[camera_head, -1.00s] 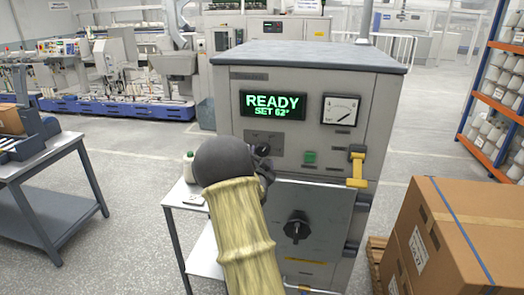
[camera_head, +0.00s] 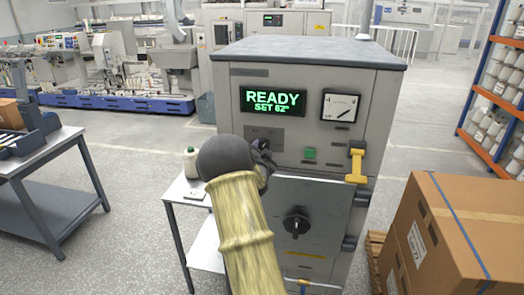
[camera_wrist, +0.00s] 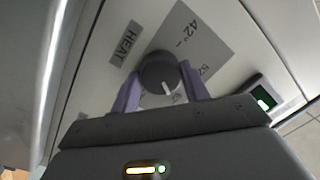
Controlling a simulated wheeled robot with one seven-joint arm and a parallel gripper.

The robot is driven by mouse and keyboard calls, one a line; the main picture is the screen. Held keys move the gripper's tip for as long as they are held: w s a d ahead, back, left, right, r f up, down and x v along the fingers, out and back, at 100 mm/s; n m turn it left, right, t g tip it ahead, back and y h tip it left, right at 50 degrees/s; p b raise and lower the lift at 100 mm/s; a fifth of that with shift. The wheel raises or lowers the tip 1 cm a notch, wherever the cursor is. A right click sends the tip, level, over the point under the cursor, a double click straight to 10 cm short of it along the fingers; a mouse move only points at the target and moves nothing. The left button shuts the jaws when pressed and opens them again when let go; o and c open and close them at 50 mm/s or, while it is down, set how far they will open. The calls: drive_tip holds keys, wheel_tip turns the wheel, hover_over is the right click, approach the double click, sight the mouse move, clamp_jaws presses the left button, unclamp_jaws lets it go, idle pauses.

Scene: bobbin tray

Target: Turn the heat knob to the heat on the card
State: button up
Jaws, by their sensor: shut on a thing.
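The heat knob (camera_wrist: 158,70) is round and dark with a pale pointer line, beside a HEAT label (camera_wrist: 125,43). Its grey scale plate (camera_wrist: 192,40) shows 42° and part of another mark, probably 52. My gripper (camera_wrist: 161,88) is shut on the knob, one purple finger on each side. In the head view my gripper (camera_head: 263,158) is at the cabinet's front, and my arm hides the knob. The green display (camera_head: 272,101) reads READY, SET 62°. I cannot make out a card with a heat on it.
The grey cabinet (camera_head: 230,84) has a dial gauge (camera_head: 340,107), a green button (camera_head: 310,153), a yellow handle (camera_head: 357,165) and a lower black knob (camera_head: 297,223). A side table (camera_head: 180,192) holds a thread cone (camera_head: 191,163). Cardboard boxes (camera_head: 465,235) stand right.

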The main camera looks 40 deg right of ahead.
drive_tip(key=shift+f+n+b, duration=0.1)
drive_tip(key=shift+n+b, duration=0.2)
drive_tip(key=shift+b, duration=0.1)
drive_tip(key=shift+f+n+b, duration=0.1)
drive_tip(key=shift+n+b, duration=1)
drive_tip(key=shift+b, duration=0.1)
drive_tip(key=n+b, duration=0.2)
drive_tip(key=shift+n+g, duration=0.3)
drive_tip(key=n, duration=0.2)
drive_tip(key=n+b, duration=0.1)
drive_tip(key=n, duration=0.1)
drive_tip(key=n+b, duration=0.1)
drive_tip(key=shift+r+n+g, duration=0.25)
drive_tip(key=shift+n+g, duration=0.15)
drive_tip(key=o, duration=1)
drive_tip(key=shift+a, duration=0.1)
